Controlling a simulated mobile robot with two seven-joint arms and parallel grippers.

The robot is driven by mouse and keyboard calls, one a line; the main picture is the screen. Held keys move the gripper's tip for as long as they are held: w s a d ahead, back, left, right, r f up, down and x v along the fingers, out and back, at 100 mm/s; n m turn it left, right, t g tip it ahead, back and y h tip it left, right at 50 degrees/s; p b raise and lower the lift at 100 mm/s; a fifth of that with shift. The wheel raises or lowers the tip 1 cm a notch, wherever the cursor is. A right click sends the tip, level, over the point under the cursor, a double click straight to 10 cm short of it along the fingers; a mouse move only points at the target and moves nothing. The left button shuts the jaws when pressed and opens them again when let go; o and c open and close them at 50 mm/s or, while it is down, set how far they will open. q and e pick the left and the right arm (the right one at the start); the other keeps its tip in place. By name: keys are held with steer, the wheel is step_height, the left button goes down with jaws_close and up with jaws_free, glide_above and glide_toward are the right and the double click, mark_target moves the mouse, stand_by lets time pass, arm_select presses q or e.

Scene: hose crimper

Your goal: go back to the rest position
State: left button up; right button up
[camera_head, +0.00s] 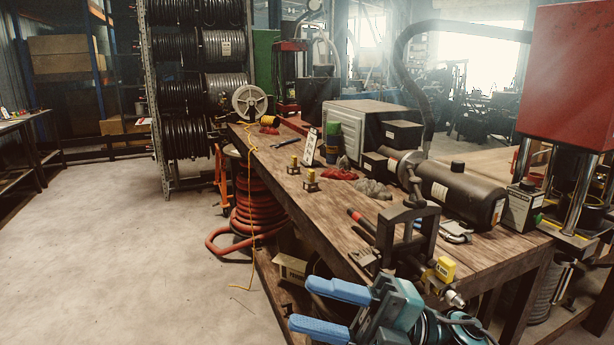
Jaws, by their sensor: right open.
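My right gripper (303,303) shows at the bottom of the head view, with its arm coming in from the lower right. Its two blue fingers point left and stand apart, with nothing between them. In the picture it lies just below the near end of the wooden workbench (325,215), over the lower shelf and floor area. It appears apart from the bench things; the exact gap is hard to tell. My left gripper is not in view.
A black cylinder (462,190) lies behind. A red press (568,75) stands right. Open concrete floor (120,240) lies left.

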steer(key=w+d+f+m+t+h+p, duration=0.1)
steer(key=w+d+f+m+t+h, duration=0.3)
steer(key=f+m+t, duration=0.6)
steer(key=w+d+f+m+t+h+p, duration=0.1)
steer(key=d+f+m+t+h, duration=0.2)
steer(key=m+t+h, duration=0.7)
steer(key=s+d+f+m+g+h, duration=0.2)
steer(key=s+f+m+g, duration=0.2)
steer(key=f, duration=0.6)
steer(key=s+d+f+m+g+h, duration=0.2)
steer(key=s+d+f+m+g, duration=0.1)
steer(key=s+f+m, duration=0.5)
step_height(320, 180, down, 3)
steer(key=shift+s+d+f+g+h+p, duration=0.1)
steer(key=shift+s+d+g+h+p, duration=0.25)
steer(key=shift+s+g, duration=0.45)
